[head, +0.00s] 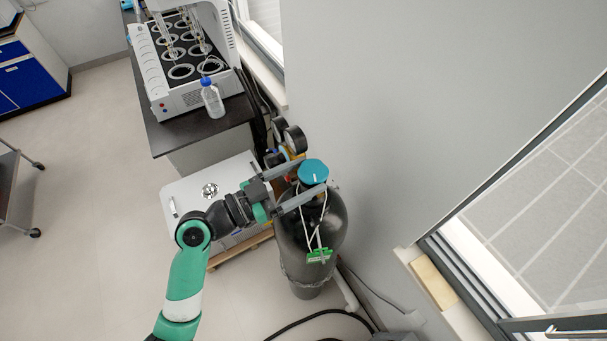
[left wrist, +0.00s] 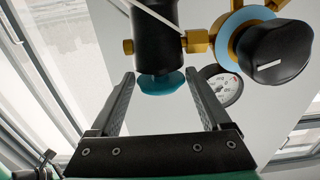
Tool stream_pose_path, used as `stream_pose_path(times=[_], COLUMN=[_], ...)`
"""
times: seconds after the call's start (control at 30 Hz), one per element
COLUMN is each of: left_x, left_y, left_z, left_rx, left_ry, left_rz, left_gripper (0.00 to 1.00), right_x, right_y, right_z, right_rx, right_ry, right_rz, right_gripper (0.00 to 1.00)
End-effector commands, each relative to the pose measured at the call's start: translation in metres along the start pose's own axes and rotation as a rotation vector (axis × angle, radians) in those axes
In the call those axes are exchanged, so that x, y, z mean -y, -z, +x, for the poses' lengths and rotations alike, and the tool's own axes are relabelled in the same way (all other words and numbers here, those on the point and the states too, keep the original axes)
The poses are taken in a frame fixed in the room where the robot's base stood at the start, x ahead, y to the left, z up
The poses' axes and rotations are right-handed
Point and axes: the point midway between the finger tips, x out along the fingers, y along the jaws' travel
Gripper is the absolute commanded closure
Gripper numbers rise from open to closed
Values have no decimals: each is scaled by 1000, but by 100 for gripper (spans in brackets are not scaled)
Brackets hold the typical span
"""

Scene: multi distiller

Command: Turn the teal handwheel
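The teal handwheel (head: 313,172) sits on top of the dark gas cylinder (head: 310,240). In the left wrist view the teal handwheel (left wrist: 162,83) shows at the end of a black valve body (left wrist: 156,35). My left gripper (head: 312,175) is at the handwheel, its fingers reaching in from the left. In the left wrist view my left gripper (left wrist: 160,78) is open, with the handwheel between its fingertips. The gaps at the sides are small, and I cannot tell whether either finger touches it. My right gripper is not in view.
Pressure gauges (head: 295,139) and brass fittings stand close behind the handwheel; a black knob (left wrist: 275,52) shows in the left wrist view. A green tag (head: 319,255) hangs on the cylinder. A bench with an instrument (head: 185,55) and bottle (head: 212,100) stands behind. The wall is right.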

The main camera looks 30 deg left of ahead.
Motion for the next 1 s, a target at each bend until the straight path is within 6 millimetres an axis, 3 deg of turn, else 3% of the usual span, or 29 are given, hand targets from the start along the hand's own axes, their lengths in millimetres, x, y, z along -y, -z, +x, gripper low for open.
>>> stream_pose_path(times=[0.1,0.57,0.83,1.0], left_x=[0,-1,-6,-8], left_y=[0,0,-3,5], left_z=[0,0,2,3], left_rx=[0,-2,2,9], left_ry=[1,6,132,275], left_rz=[0,3,0,-10], left_gripper=[0,0,0,0], right_x=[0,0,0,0], right_y=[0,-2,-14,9], right_z=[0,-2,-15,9], right_rx=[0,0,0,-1], right_ry=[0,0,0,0], right_rz=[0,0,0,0], right_gripper=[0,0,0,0])
